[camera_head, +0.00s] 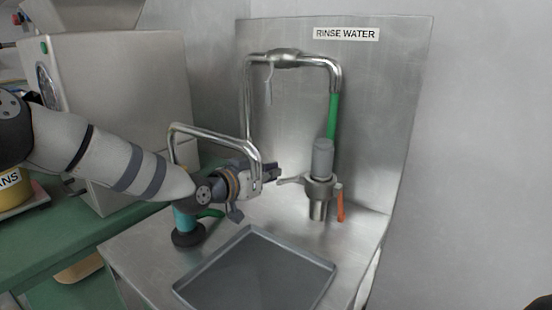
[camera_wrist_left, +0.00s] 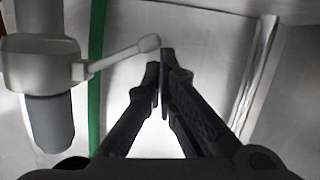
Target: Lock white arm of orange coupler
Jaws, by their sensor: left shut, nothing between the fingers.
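The coupler (camera_head: 320,188) is a grey metal body with an orange handle (camera_head: 340,203) hanging at its right, below a green hose and a grey cylinder. Its pale arm (camera_head: 291,180) sticks out to the left, towards my left gripper (camera_head: 275,172). In the left wrist view, the coupler (camera_wrist_left: 38,65) is at the left and the arm (camera_wrist_left: 118,57) reaches right with a rounded end. My left gripper (camera_wrist_left: 163,62) is shut and empty, its tips just right of that end. I cannot tell whether they touch. My right gripper is not in view.
A bent metal pipe (camera_head: 249,100) and a metal loop (camera_head: 205,132) stand around my left wrist. The steel backsplash (camera_head: 395,110) with a RINSE WATER label is behind the coupler. A large machine (camera_head: 120,110) stands at the left.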

